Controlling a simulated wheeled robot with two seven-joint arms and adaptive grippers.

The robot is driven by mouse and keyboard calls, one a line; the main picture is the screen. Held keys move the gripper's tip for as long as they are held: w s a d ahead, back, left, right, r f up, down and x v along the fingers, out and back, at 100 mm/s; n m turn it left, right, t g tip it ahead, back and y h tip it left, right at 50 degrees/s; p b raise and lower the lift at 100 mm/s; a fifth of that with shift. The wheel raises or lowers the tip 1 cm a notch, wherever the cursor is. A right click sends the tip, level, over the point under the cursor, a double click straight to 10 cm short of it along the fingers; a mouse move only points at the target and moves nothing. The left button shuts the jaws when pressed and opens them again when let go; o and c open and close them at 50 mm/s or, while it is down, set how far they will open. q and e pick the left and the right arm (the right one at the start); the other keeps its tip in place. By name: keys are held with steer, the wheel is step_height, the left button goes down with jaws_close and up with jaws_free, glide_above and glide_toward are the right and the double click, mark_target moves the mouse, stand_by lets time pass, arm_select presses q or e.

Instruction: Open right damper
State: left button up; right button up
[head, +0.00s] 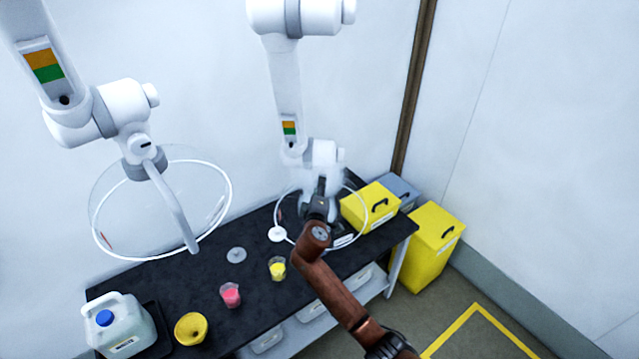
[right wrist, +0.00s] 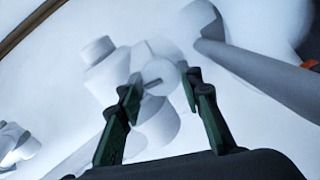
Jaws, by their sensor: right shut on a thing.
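The right extraction arm (head: 285,85) is white and hangs from the top centre in the head view. The right damper sits at its lower white joint (head: 322,152); my right gripper (head: 321,186) is up against it and hides part of it. In the right wrist view, the damper's round white knob with a small grey lever (right wrist: 153,82) lies between the two green-black fingers of my right gripper (right wrist: 158,84). The fingers are shut on the damper lever, though the contact is blurred. My left gripper is not in view.
A left extraction arm (head: 118,118) with a clear hood (head: 100,240) hangs at left. Below, a black bench (head: 190,278) holds a jug (head: 122,328), a yellow funnel (head: 190,329), pink (head: 231,295) and yellow (head: 277,269) beakers, and a yellow case (head: 368,208). A yellow bin (head: 428,250) stands at right.

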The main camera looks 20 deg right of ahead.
steer(key=shift+r+n+p, duration=0.1)
steer(key=shift+n+p, duration=0.2)
steer(key=shift+n, duration=0.2)
stand_by(0.3)
steer(key=o, duration=1.1)
steer(key=shift+o, duration=0.3)
steer(key=shift+s, duration=0.1)
steer(key=v, duration=1.1)
steer(key=shift+s+a, duration=0.3)
steer(key=shift+s, duration=0.05)
